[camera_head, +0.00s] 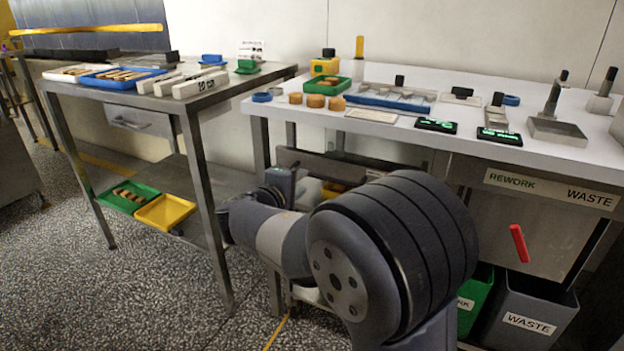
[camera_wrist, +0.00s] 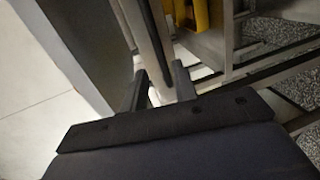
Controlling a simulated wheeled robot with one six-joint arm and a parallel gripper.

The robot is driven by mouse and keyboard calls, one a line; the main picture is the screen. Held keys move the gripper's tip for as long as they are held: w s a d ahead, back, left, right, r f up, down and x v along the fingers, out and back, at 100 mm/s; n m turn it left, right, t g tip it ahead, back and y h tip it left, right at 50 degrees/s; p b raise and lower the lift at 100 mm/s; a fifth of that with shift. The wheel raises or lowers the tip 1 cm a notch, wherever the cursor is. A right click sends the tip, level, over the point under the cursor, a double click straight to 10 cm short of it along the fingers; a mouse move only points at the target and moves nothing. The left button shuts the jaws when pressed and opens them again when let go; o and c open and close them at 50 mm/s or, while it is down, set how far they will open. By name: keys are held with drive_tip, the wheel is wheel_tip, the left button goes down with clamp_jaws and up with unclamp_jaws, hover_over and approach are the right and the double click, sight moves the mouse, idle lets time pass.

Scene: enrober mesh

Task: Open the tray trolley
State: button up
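A steel panel or frame (camera_head: 315,163) stands under the left part of the white bench, with something yellow behind it. It may be the tray trolley, but my arm hides much of it. In the wrist view my gripper (camera_wrist: 160,85) has its two dark fingers apart. A pale upright bar (camera_wrist: 147,40) with a dark edge runs between or just beyond them; I cannot tell whether they touch it. A yellow tray or bin (camera_wrist: 207,14) shows past the bar. In the head view my fingertips are not clearly seen.
The white bench (camera_head: 460,122) carries blocks, a blue tray and displays. Grey waste bin (camera_head: 530,315) and green bin (camera_head: 474,300) stand below it. A steel table (camera_head: 215,98) at left holds trays above and a green tray (camera_head: 125,196) on its shelf. Speckled floor lies open at left.

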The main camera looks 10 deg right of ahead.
sight(312, 176)
drive_tip(key=b+x, duration=0.1)
drive_tip(key=x, duration=0.6)
drive_tip(key=shift+w+d, duration=0.15)
drive_tip(key=shift+c, duration=0.5)
clamp_jaws()
